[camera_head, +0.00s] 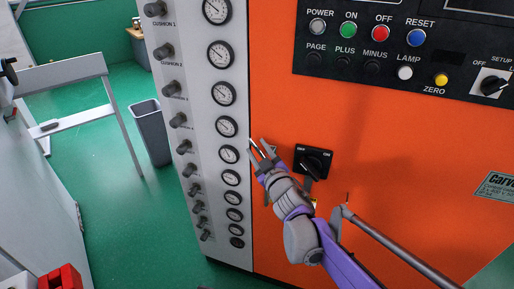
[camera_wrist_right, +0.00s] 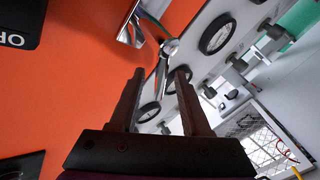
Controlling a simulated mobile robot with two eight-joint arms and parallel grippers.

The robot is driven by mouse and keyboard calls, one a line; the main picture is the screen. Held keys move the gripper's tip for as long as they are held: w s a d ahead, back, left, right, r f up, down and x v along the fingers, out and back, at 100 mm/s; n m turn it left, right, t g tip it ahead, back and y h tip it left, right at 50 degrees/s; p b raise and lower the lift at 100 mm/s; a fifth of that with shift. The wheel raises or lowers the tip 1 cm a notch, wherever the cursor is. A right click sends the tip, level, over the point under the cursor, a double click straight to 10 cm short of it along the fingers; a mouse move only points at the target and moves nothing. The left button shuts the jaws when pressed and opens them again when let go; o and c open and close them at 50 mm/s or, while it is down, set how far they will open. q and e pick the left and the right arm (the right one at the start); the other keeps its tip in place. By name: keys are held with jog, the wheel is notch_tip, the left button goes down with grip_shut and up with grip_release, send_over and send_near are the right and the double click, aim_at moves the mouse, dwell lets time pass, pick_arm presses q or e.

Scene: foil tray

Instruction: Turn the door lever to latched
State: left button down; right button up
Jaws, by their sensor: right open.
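The door lever (camera_wrist_right: 164,72) is a bright silver handle on the edge of the orange cabinet door (camera_wrist_right: 65,85), seen in the right wrist view. It lies beyond and between the fingertips of my right gripper (camera_wrist_right: 157,78), which is open. I cannot tell whether a finger touches it. In the head view my right gripper (camera_head: 262,148) is at the left edge of the orange door (camera_head: 400,140), and its fingers and wrist mostly hide the lever there. The lever's exact angle is unclear. My left gripper is out of view.
A black OFF/ON rotary switch (camera_head: 314,163) sits just right of my right gripper. A white panel of gauges and knobs (camera_head: 228,150) is to the left. A button panel (camera_head: 400,50) is above. A grey bin (camera_head: 152,132) stands on the green floor.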

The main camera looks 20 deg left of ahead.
jog(key=shift+w+a, duration=0.3)
jog(key=shift+w, duration=0.1)
jog(key=shift+c, duration=0.2)
grip_shut()
dwell(1.1)
